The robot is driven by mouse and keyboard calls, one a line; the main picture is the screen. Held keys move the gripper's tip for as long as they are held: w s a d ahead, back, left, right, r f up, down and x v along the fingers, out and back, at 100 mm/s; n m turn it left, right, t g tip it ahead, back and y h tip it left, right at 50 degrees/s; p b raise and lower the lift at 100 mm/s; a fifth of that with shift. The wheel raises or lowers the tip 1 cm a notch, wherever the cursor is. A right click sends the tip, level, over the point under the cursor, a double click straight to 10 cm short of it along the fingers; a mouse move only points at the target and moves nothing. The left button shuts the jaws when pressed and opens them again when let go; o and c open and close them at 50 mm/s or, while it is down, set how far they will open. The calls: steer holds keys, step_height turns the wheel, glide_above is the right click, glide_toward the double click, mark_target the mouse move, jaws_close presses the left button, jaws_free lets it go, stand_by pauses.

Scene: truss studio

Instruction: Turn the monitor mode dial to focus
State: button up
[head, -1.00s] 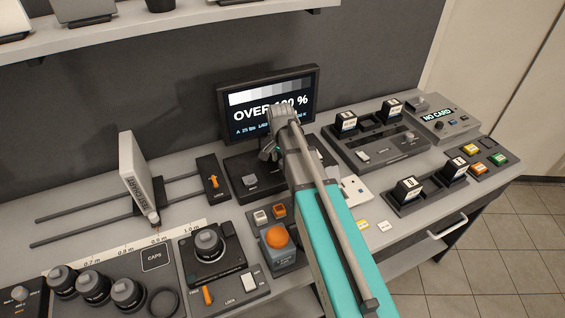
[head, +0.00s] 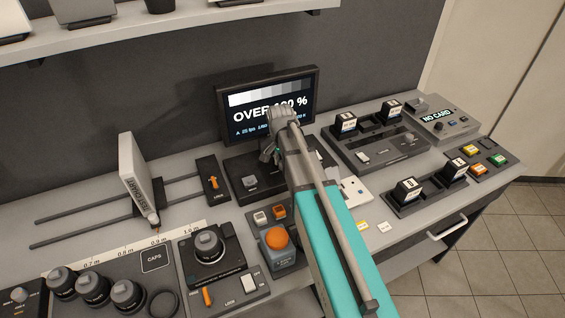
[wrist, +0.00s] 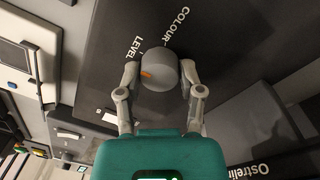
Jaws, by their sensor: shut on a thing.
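The mode dial (wrist: 160,68) is a grey round knob with an orange mark on its side, on the dark monitor base. In the wrist view my gripper (wrist: 158,82) is shut on it, one finger on each side. The words LEVEL and COLOUR show beside the dial; the orange mark lies near LEVEL, and a FOCUS label is not visible. In the head view the monitor (head: 268,100) stands at the back and reads OVER 100 %. There my gripper (head: 268,152) is over the monitor base (head: 236,170), and my arm hides the dial.
An orange dome button (head: 278,239) on a box stands in front of the monitor base. A lens-like knob unit (head: 208,246) is at front left. Battery docks (head: 380,140) and a card reader (head: 440,118) stand to the right. A test chart (head: 140,172) stands on rails at left.

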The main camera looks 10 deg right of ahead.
steer(key=n, duration=1.3)
steer(key=shift+s+t, duration=0.1)
steer(key=shift+t, duration=0.2)
steer(key=shift+n, duration=0.3)
steer(key=o, duration=1.2)
steer(key=shift+c, duration=0.2)
steer(key=s+m, duration=0.1)
steer(key=s, duration=0.4)
steer(key=s+m, duration=0.2)
steer(key=s, duration=0.3)
steer(key=s+m, duration=0.1)
steer(key=s, duration=0.4)
steer(key=shift+m, duration=0.4)
